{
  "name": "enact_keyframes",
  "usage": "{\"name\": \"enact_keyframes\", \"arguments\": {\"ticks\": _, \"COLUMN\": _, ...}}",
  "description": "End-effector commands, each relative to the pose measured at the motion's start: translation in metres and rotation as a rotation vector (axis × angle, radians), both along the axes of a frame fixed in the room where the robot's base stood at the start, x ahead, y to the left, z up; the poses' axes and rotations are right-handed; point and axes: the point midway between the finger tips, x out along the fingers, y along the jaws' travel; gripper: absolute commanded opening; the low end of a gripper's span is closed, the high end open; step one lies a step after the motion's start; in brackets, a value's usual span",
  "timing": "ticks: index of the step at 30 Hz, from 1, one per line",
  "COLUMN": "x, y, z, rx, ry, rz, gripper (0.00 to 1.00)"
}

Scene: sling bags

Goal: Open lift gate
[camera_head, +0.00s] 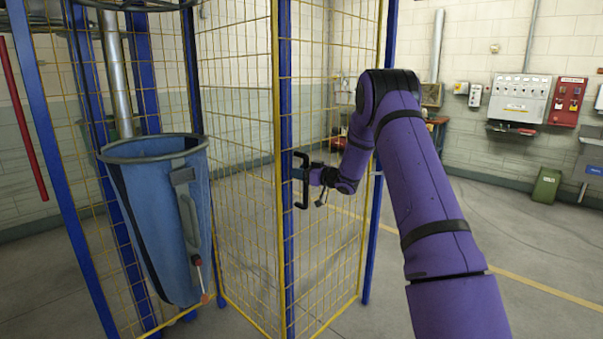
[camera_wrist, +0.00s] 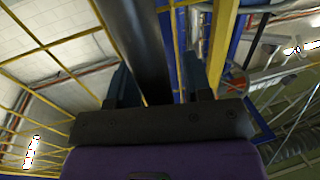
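The lift gate shows in the head view as tall yellow mesh panels (camera_head: 237,130) with a blue upright post (camera_head: 287,110). A black C-shaped handle (camera_head: 301,203) stands out from the post at mid height. My gripper (camera_head: 303,174) is at this handle, reaching in from the right. In the wrist view my gripper (camera_wrist: 164,82) has its two dark fingers spread apart. The dark handle bar (camera_wrist: 140,45) runs between them, closer to the left finger, with a gap on the right. Contact with the bar cannot be made out. The mesh panels stand upright.
A large blue sling bag (camera_head: 160,220) hangs inside the mesh enclosure at the left. My purple arm crosses the right side. Electrical boxes (camera_head: 518,98) and a green bin (camera_head: 546,186) are by the back wall. The floor (camera_head: 480,300) at the right is clear.

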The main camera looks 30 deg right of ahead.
Motion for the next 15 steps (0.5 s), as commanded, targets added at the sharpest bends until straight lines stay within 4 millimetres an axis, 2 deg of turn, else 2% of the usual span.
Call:
{"name": "enact_keyframes", "arguments": {"ticks": 10, "x": -0.003, "y": -0.002, "z": 0.0, "rx": 0.0, "ry": 0.001, "rz": -0.001, "gripper": 0.48}}
{"name": "enact_keyframes", "arguments": {"ticks": 15, "x": -0.021, "y": -0.011, "z": 0.001, "rx": 0.0, "ry": 0.001, "rz": -0.002, "gripper": 0.48}}
